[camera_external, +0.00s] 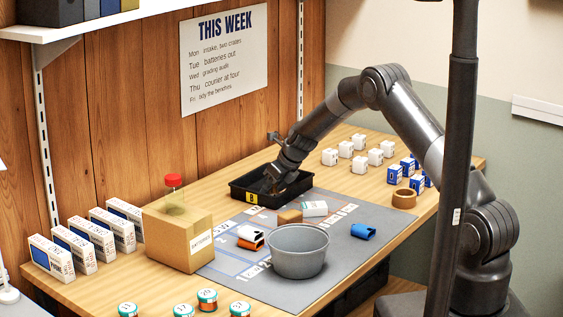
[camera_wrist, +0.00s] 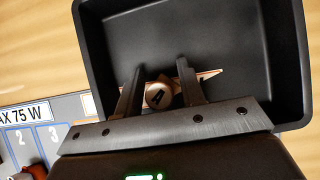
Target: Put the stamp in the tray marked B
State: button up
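The black tray (camera_external: 237,188) stands on the table by the wall, with a yellow label (camera_external: 251,198) on its front that seems to read B. It also fills the upper right of the wrist view (camera_wrist: 285,50). My gripper (camera_external: 270,185) reaches down into it. In the wrist view my gripper's fingers (camera_wrist: 162,64) stand either side of the stamp's round wooden knob (camera_wrist: 159,95), which bears a dark mark. Narrow gaps show beside the knob, so the fingers look open around it. The stamp's flat wooden base shows behind the fingers. Its contact with the tray floor is hidden.
A grey mat (camera_external: 345,232) lies in front of the tray with a grey bucket (camera_external: 298,251), a small brown block (camera_external: 289,216) and phones. A cardboard box (camera_external: 180,235) stands left. White boxes (camera_external: 345,149) and a tape roll (camera_external: 403,198) are right.

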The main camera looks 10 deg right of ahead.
jog(key=shift+o, duration=0.5)
jog(key=shift+d+r, duration=0.1)
jog(key=shift+r, duration=0.15)
jog(key=s+d+r+n, duration=0.2)
jog(key=s+d+r, duration=0.25)
jog(key=r, duration=0.25)
jog(key=s+d+r+n, duration=0.25)
jog(key=d+r, duration=0.25)
jog(key=r, duration=0.3)
jog(key=s+d+r+n, duration=0.2)
jog(key=s+d+r, duration=0.3)
jog(key=r, duration=0.2)
jog(key=s+d+r+n+h, duration=0.1)
jog(key=s+d+r+n, duration=0.65)
jog(key=s+d, duration=0.2)
jog(key=s+d+n+h, duration=0.1)
jog(key=s+d+n, duration=0.3)
jog(key=s, duration=0.4)
jog(key=s+d+n+h, duration=0.1)
jog(key=s+d+n, duration=0.3)
jog(key=s, duration=0.5)
jog(key=s+d+n+t+h, duration=0.1)
jog(key=s+d+n, duration=0.3)
jog(key=s, duration=0.4)
jog(key=shift+s+n+h, duration=0.2)
jog(key=shift+n+h, duration=0.1)
jog(key=shift+h, duration=0.1)
